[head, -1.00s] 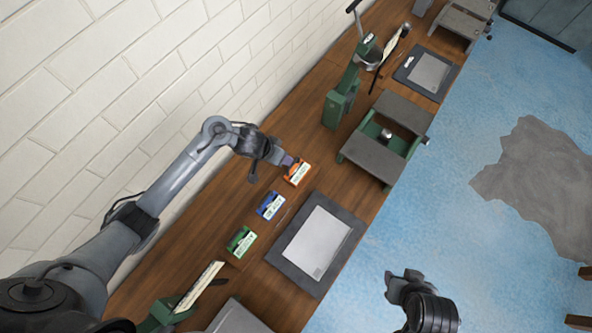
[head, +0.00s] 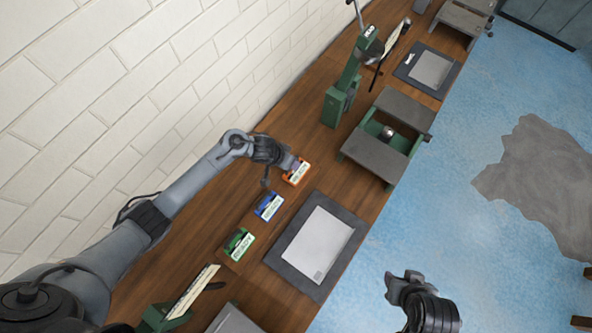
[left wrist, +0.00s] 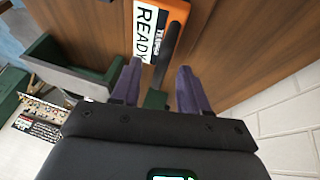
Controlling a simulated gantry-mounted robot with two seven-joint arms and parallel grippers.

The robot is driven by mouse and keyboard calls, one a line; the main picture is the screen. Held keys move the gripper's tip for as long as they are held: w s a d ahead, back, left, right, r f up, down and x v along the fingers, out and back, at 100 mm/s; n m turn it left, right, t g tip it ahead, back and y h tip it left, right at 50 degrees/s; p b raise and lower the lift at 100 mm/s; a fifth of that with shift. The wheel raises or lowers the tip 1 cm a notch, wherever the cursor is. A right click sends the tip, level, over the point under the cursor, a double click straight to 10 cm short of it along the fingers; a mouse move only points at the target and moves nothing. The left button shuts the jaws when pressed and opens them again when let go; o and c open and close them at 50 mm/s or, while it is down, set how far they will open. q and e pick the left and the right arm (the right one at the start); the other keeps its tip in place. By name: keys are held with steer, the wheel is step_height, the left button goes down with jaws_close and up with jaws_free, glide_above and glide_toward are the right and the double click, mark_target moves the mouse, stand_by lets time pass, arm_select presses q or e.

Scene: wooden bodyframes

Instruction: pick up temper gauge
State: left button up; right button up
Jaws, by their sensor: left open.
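The temper gauge is an orange box (head: 297,172) with a white label, on the wooden bench. In the left wrist view the orange gauge (left wrist: 161,12) shows its READY label at the top, with a dark bar running down between my fingers. My left gripper (head: 290,163) is at the gauge's wall-side edge. In the left wrist view its purple fingers (left wrist: 158,82) are apart, one to each side of the dark bar, and not closed on it. My right gripper (head: 403,284) hangs over the blue floor, away from the bench; its jaw gap is unclear.
A blue box (head: 269,207) and a green box (head: 238,244) stand in a row nearer me. A grey-framed pad (head: 292,268) lies beside them. A green machine with grey plates (head: 372,160) and a green upright tool (head: 341,104) stand beyond the gauge. The white wall borders the bench.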

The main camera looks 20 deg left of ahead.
arm_select(q)
steer(key=shift+x, duration=1.05)
jaws_close()
